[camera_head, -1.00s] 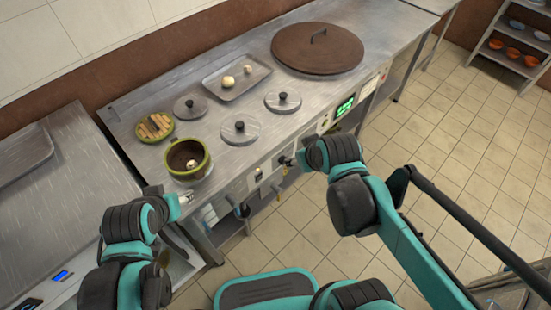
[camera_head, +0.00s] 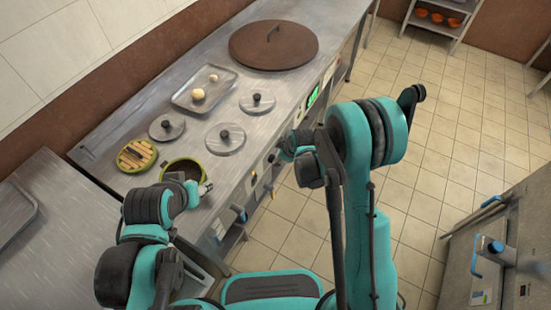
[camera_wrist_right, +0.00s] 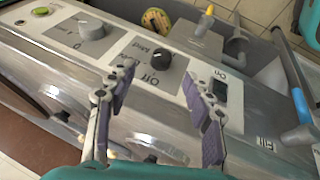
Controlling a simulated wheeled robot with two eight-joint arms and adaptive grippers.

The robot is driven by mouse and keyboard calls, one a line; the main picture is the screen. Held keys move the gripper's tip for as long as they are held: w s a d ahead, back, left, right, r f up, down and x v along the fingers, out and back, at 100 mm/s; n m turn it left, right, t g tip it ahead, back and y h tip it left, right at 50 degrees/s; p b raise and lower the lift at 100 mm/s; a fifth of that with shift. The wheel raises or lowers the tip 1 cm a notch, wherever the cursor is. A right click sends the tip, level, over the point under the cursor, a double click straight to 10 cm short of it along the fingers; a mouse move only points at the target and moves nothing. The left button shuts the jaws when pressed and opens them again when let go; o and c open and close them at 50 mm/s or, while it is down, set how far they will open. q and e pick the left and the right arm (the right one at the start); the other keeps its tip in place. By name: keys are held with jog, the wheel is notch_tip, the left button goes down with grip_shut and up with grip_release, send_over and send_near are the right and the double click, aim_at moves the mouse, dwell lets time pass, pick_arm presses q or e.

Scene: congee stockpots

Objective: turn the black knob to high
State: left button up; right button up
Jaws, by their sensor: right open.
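The black knob (camera_wrist_right: 160,61) is on the grey front panel in the right wrist view, with "Off" and "Med" printed beside it; I cannot tell its exact setting. My right gripper (camera_wrist_right: 158,73) is open, its fingertips on either side of the knob, apparently without touching it. In the head view my right gripper (camera_head: 281,157) is at the counter's front edge, largely hidden by my arm. My left gripper (camera_head: 204,188) is beside the green pot (camera_head: 172,163), too small to tell if it is open.
A grey knob (camera_wrist_right: 92,29) and an "On" panel (camera_wrist_right: 222,90) flank the black knob. The counter (camera_head: 215,178) carries several lids, a tray (camera_head: 184,98) and a steamer basket (camera_head: 137,155). A blue-handled tap (camera_wrist_right: 298,105) sticks out nearby. Tiled floor (camera_head: 450,110) is open to the right.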

aim_at(275, 159)
jog(key=b+x, duration=0.1)
jog(key=x, duration=0.3)
jog(key=b+x, duration=0.2)
jog(key=x, duration=0.3)
jog(key=shift+s+a, duration=0.1)
jog(key=shift+s, duration=0.15)
jog(key=c, duration=1.2)
